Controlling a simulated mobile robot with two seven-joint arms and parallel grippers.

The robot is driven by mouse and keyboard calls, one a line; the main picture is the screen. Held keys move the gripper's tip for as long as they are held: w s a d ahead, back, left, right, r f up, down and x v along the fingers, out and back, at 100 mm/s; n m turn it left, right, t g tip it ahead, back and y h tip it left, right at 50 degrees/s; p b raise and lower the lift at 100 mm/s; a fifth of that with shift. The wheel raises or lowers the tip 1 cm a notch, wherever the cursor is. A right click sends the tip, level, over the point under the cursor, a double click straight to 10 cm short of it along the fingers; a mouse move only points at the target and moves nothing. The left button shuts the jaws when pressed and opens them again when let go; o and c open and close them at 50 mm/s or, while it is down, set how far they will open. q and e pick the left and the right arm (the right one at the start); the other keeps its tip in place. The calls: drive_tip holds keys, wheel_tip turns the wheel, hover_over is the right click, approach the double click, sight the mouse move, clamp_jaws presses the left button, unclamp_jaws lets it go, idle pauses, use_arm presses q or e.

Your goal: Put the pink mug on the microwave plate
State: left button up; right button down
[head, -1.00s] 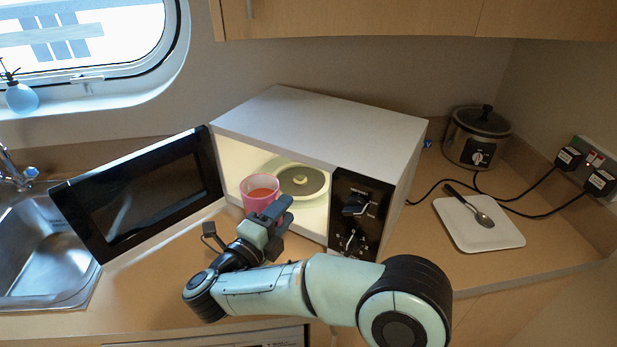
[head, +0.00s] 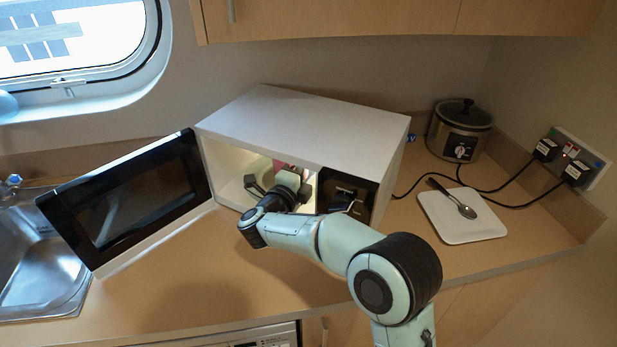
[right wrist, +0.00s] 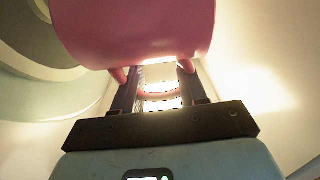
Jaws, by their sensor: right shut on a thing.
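The pink mug (right wrist: 140,30) fills the top of the right wrist view. Its handle is between the fingers of my right gripper (right wrist: 157,85), which is shut on it. In the head view my right gripper (head: 287,180) reaches inside the open microwave (head: 300,115), and only a sliver of the mug (head: 281,164) shows behind it. The microwave plate (head: 257,168) is mostly hidden by the gripper there; its round rim (right wrist: 45,105) shows at the left in the right wrist view. Whether the mug touches the plate I cannot tell. My left gripper is not in view.
The microwave door (head: 125,200) stands open to the left. The control panel (head: 347,195) is close to the right of my arm. A white board (head: 455,222) with a spoon (head: 462,210) and a slow cooker (head: 460,130) are on the right. A sink (head: 35,260) is at the left.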

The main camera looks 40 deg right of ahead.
drive_tip(key=shift+w+d+r, duration=0.15)
drive_tip(key=shift+d, duration=0.35)
drive_tip(key=shift+f, duration=1.8)
drive_tip(key=shift+f, duration=0.1)
drive_tip(key=shift+f, duration=0.15)
drive_tip(key=c, duration=0.6)
unclamp_jaws()
drive_tip(key=shift+a, duration=0.1)
